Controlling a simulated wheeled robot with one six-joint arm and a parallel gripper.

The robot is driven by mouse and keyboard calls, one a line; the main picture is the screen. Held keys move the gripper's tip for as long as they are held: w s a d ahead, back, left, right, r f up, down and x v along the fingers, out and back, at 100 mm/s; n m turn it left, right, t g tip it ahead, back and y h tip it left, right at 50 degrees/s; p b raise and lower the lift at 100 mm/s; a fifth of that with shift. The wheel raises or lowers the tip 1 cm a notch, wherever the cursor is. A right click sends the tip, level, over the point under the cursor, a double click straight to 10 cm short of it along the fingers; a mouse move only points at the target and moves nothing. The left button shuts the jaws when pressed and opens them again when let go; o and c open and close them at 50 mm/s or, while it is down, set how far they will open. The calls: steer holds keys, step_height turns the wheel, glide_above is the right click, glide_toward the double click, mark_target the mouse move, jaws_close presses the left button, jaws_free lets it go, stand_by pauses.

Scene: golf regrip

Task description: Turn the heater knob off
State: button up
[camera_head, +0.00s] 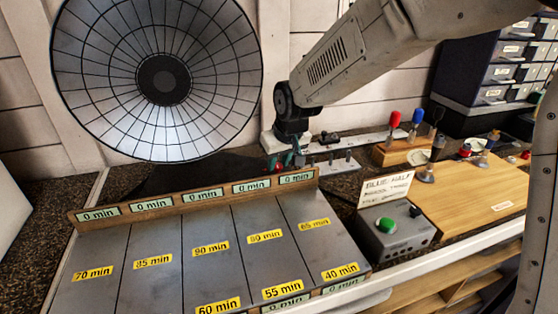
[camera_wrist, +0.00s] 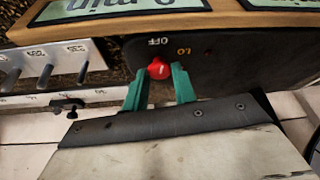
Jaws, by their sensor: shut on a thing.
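The red heater knob (camera_wrist: 159,71) sits on a dark panel (camera_wrist: 225,60) in the wrist view. Upside-down labels, "OFF" and "LO", are beside it. My gripper (camera_wrist: 161,76) has its two teal fingers on either side of the knob and is shut on it. I cannot tell clearly which label the knob points at. In the head view my gripper (camera_head: 284,163) reaches down behind the wooden rail, and little of the knob shows there. The large round gridded heater dish (camera_head: 120,80) stands at the back left.
A wooden rail (camera_head: 160,206) with several "0 min" signs runs just in front of my gripper. A metal strip with pegs (camera_wrist: 62,72) lies close on the left in the wrist view. A grey box with a green button (camera_head: 387,226) stands at right.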

steer(key=shift+d+n+g+y, duration=0.1)
steer(key=shift+n+g+y, duration=0.25)
steer(key=shift+n, duration=0.85)
steer(key=o, duration=1)
steer(key=v, duration=0.7)
steer(key=shift+s+d+r, duration=0.1)
steer(key=shift+d+r, duration=0.05)
steer(key=shift+r, duration=0.2)
